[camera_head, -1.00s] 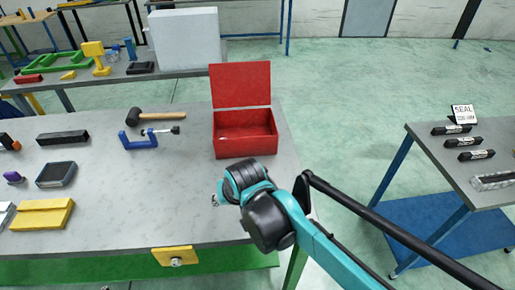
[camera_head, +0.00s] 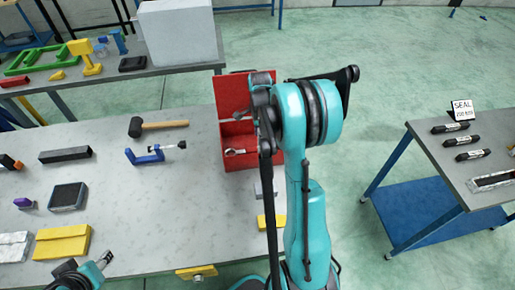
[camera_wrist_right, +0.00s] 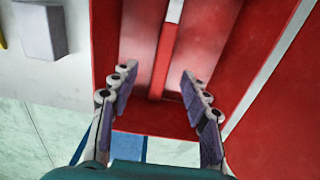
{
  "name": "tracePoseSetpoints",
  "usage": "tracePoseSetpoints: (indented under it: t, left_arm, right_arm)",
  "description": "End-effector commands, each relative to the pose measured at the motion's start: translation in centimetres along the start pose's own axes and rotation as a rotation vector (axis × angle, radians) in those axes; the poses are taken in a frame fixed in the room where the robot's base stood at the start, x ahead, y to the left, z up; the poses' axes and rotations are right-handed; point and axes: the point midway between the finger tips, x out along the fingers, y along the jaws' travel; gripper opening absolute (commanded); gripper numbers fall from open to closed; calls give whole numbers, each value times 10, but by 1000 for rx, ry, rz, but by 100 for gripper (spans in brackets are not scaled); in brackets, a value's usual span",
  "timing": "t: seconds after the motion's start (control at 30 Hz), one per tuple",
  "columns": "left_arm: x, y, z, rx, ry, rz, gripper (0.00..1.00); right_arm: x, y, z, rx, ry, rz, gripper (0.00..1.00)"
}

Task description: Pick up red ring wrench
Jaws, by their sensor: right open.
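The open red box (camera_head: 246,160) stands on the grey table, its lid raised at the back. A small pale metal end (camera_head: 235,152) shows inside it. In the right wrist view, a long red bar with a pale far part, which looks like the red ring wrench (camera_wrist_right: 164,60), lies in the box; its ring cannot be made out. My right gripper (camera_wrist_right: 155,88) is open, its two fingers on either side of the bar's near end and apart from it. In the head view my right arm hides this gripper. Part of my left arm shows at the bottom left; its jaws are unclear.
The box walls rise close around my right fingers. A grey block (camera_wrist_right: 40,30) stands beside the box. The table's middle is clear.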

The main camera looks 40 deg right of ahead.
Motion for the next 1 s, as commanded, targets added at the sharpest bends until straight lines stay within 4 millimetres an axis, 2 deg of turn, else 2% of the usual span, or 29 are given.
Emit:
tracePoseSetpoints:
  t: [0.03, 0.23, 0.47, 0.7, 0.73, 0.9, 1.0]
  left_arm:
    - [3, 0, 2, 0, 0, 0, 47]
    - [7, 0, 5, 0, 0, 0, 47]
    - [16, 0, 11, 0, 0, 0, 47]
    - [15, 0, 11, 0, 0, 0, 47]
    - [15, 0, 11, 0, 0, 0, 47]
    - [15, 0, 11, 0, 0, 0, 47]
    - [15, 0, 11, 0, 0, 0, 47]
  right_arm:
    - [9, 0, 0, -1, 0, 0, 47]
    - [27, -2, 3, -4, 0, -1, 47]
    - [61, -4, 5, -5, 0, -2, 47]
    - [64, -4, 5, -5, 1, -2, 47]
    - [64, -4, 6, -5, 1, -2, 44]
    - [64, -4, 6, -5, 1, -2, 0]
    - [64, -4, 6, -5, 1, -2, 0]
